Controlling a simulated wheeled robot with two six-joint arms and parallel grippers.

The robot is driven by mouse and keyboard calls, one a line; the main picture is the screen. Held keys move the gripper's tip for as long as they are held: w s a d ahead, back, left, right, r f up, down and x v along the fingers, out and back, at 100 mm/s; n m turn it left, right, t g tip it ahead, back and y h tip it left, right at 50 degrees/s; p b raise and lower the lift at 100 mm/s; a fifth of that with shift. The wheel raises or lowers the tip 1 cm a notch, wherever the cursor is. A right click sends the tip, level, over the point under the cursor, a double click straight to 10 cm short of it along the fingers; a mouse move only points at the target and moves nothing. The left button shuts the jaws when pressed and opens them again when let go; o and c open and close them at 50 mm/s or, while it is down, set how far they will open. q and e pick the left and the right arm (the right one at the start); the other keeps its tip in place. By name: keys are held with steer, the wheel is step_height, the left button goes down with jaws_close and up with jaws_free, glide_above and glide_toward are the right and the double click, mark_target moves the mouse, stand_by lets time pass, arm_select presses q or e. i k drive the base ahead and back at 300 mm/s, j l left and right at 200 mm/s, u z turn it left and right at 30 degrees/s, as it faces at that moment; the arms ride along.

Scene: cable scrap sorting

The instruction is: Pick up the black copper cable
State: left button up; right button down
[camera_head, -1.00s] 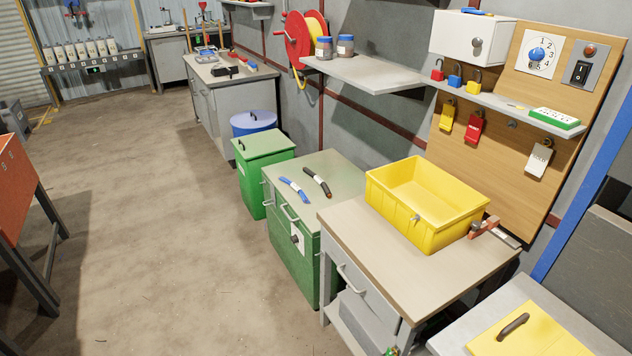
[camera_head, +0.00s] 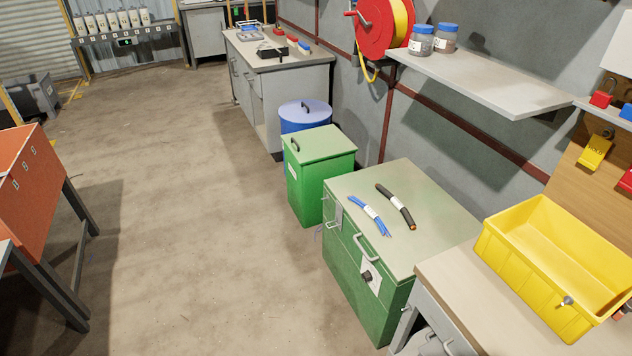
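The black copper cable (camera_head: 402,214) lies on top of the green cabinet (camera_head: 437,236), right of the middle of the head view. It is a short black piece with a pale label around its middle and a copper-coloured end toward the near right. A blue cable bundle (camera_head: 360,208) with a white band lies beside it to the left, apart from it. Neither of my grippers shows in the head view.
A yellow bin (camera_head: 515,262) stands on a workbench (camera_head: 462,292) right of the cabinet. A green lidded bin (camera_head: 322,188) and a blue drum (camera_head: 305,110) stand behind it. A grey shelf (camera_head: 480,85) overhangs at the wall. The floor (camera_head: 200,220) to the left is clear.

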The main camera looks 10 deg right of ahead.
mark_target(406, 213)
steer(key=i+j+u, duration=0.15)
steer(key=i, duration=0.7)
steer(key=i+j+u, duration=0.2)
steer(key=i, duration=0.6)
steer(key=i+z, duration=0.25)
steer(key=z, duration=0.15)
steer(key=i+z, duration=0.4)
steer(key=i+j+z, duration=0.15)
steer(key=z, duration=0.25)
steer(key=i+j+z, duration=0.2)
steer(key=z, duration=0.15)
